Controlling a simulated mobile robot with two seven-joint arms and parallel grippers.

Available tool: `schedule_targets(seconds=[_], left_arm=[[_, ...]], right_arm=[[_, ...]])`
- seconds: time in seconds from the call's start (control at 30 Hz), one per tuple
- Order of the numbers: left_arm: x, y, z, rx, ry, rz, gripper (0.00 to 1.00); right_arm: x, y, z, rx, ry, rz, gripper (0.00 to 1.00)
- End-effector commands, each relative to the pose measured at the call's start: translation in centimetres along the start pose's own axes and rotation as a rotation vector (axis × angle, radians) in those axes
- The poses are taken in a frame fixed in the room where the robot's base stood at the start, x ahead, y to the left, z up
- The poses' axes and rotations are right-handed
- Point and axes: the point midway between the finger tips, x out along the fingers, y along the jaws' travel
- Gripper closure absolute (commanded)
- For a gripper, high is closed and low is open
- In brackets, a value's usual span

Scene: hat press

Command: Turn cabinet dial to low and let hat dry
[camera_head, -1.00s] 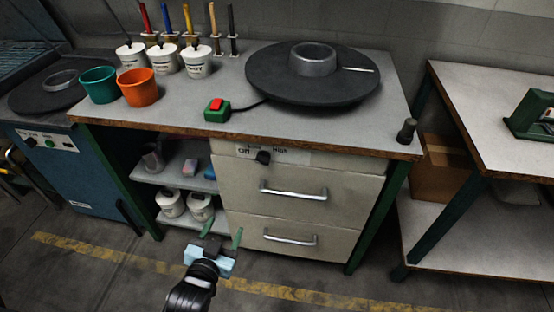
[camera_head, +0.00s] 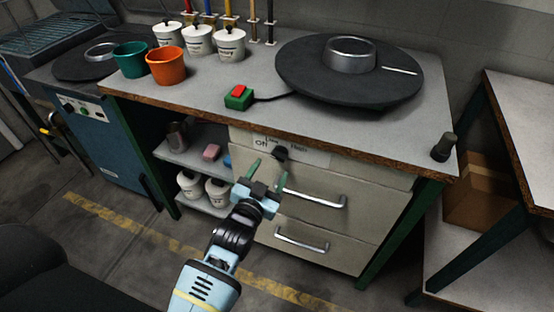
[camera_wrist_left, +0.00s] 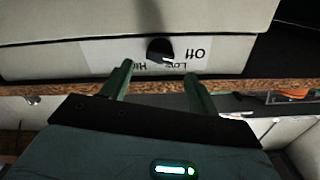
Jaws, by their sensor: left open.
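The cabinet dial (camera_head: 281,153) is a small black knob on a white label (camera_head: 300,150) marked Off, Low and High, above the drawers. My left gripper (camera_head: 267,172) is open and empty, just in front of and slightly below the dial. In the wrist view its two green fingers (camera_wrist_left: 157,82) are apart, with the dial between and beyond them, not touching. My right gripper is not in view. No hat is visible.
The table (camera_head: 220,88) holds a black turntable (camera_head: 300,80) with a metal ring, a red-green switch box (camera_head: 238,98), and orange and teal cups. Drawer handles (camera_head: 315,198) stick out below the dial. Open shelves with white pots lie left. The floor in front is clear.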

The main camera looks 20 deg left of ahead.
Motion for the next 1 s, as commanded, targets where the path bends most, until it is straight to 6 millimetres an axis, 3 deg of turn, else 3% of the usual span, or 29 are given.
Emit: schedule_targets(seconds=[0.3,0.77,1.0], left_arm=[[4.3,0.0,0.0,-0.001,0.0,-0.001,0.4],[5.3,0.0,0.0,-0.001,0.0,0.0,0.4],[5.3,0.0,0.0,0.0,0.0,0.0,0.71]], right_arm=[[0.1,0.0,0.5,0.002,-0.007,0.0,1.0],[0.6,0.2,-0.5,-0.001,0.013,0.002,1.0],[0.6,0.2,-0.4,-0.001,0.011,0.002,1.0]])
